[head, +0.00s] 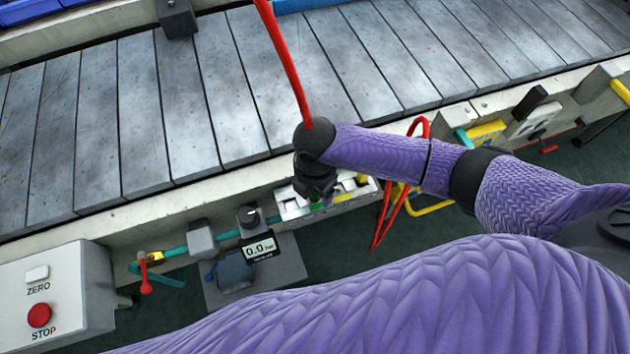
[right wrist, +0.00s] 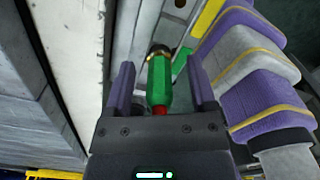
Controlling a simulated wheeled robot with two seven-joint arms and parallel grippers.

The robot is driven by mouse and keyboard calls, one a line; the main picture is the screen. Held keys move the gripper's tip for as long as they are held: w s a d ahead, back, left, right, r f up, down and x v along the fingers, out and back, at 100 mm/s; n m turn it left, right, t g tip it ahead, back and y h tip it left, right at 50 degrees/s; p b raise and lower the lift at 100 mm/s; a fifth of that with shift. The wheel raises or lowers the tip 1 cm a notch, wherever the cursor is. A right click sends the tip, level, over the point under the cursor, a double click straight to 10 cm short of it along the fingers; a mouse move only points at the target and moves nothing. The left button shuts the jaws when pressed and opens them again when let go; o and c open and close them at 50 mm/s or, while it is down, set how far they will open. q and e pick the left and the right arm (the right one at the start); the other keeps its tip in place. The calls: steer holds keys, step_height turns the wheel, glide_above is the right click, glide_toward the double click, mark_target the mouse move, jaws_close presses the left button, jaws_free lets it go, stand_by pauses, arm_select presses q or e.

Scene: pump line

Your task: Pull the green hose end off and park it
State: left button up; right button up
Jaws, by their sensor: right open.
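The green hose end (right wrist: 160,80) lies between the two spread fingers of my right gripper (right wrist: 160,88) in the right wrist view. A brass-coloured ring (right wrist: 158,52) shows at its far tip, and a red hose piece (right wrist: 159,112) at its near end. I cannot tell whether a finger touches it. In the head view my right gripper (head: 316,200) points down over the pale fitting block (head: 294,209), with a sliver of green (head: 317,206) below it. The red hose (head: 283,55) rises from behind my wrist. My left gripper is not in view.
A gauge (head: 260,248) reads 0.0 bar beside teal piping (head: 173,251) with a red-handled valve (head: 146,282). A control box (head: 65,300) with ZERO and STOP buttons stands at left. A slatted conveyor (head: 140,110) runs behind. Red tubing (head: 383,222) hangs right of the block.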

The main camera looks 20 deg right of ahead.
jaws_close()
stand_by(0.5)
stand_by(1.4)
